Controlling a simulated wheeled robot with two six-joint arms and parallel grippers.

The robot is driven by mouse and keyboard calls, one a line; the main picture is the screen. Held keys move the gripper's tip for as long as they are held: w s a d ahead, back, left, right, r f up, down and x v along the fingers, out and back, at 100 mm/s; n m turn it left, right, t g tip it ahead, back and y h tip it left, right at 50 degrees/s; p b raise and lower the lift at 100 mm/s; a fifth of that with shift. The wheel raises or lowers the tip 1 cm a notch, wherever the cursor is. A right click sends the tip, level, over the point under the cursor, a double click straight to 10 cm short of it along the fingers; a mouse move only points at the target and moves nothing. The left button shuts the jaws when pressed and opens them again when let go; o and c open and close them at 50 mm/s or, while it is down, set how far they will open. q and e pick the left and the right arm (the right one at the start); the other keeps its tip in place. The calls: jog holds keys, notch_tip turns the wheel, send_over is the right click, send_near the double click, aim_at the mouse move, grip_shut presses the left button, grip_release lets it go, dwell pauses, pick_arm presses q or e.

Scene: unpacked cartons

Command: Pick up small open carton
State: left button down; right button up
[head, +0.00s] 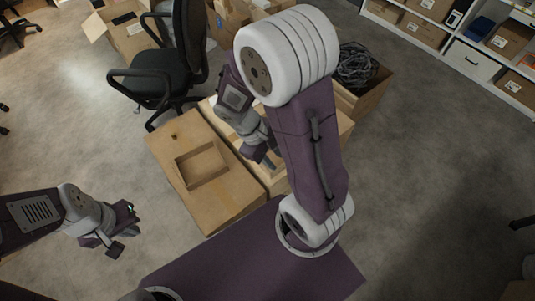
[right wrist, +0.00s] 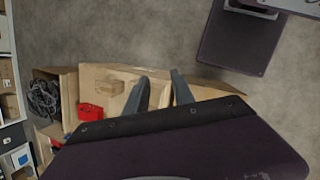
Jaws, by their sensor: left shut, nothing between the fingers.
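The small open carton (head: 202,166) is a shallow brown box, open at the top. It lies on a larger closed brown carton (head: 225,190) in the head view. My right gripper (head: 268,162) is to the right of it, over the neighbouring carton, with its fingers pointing down. In the right wrist view, the fingers of my right gripper (right wrist: 161,92) stand apart, with no object visibly held between them. My left gripper (head: 122,238) is shut and empty, over bare floor left of the large carton. I cannot clearly make out the small open carton in the right wrist view.
A black office chair (head: 155,75) stands behind the cartons. A box of dark cables (head: 358,70) is at the right. A red object (right wrist: 90,111) shows in the right wrist view. Shelves (head: 470,45) line the back right.

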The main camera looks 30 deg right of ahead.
jog(key=w+d+f+n+t+h+b, duration=0.1)
jog(key=w+f+n+h+b, duration=0.2)
jog(key=f+b, duration=0.3)
jog(key=w+d+f+n+t+h+b, duration=0.1)
jog(key=f+n+b, duration=0.5)
jog(key=f, duration=0.8)
jog(key=w+d+f+n+t+h+b, duration=0.1)
jog(key=w+d+f+n+h+b, duration=0.2)
jog(key=f, duration=0.6)
jog(key=w+n+h+b, duration=0.2)
jog(key=h+b, duration=0.1)
jog(key=b, duration=0.1)
jog(key=shift+w+f+t, duration=0.35)
jog(key=shift+f+t, duration=0.05)
jog(key=b+x, duration=0.1)
jog(key=x, duration=0.2)
jog(key=shift+d+f+b, duration=0.15)
jog(key=shift+d+b, duration=0.05)
jog(key=shift+b, duration=0.1)
jog(key=x, duration=0.1)
jog(key=b+x, duration=0.1)
jog(key=x, duration=0.1)
jog(key=b+x, duration=0.1)
jog(key=x, duration=0.1)
jog(key=shift+s+d, duration=0.15)
jog(key=shift+d, duration=0.2)
jog(key=shift+r, duration=0.3)
grip_shut()
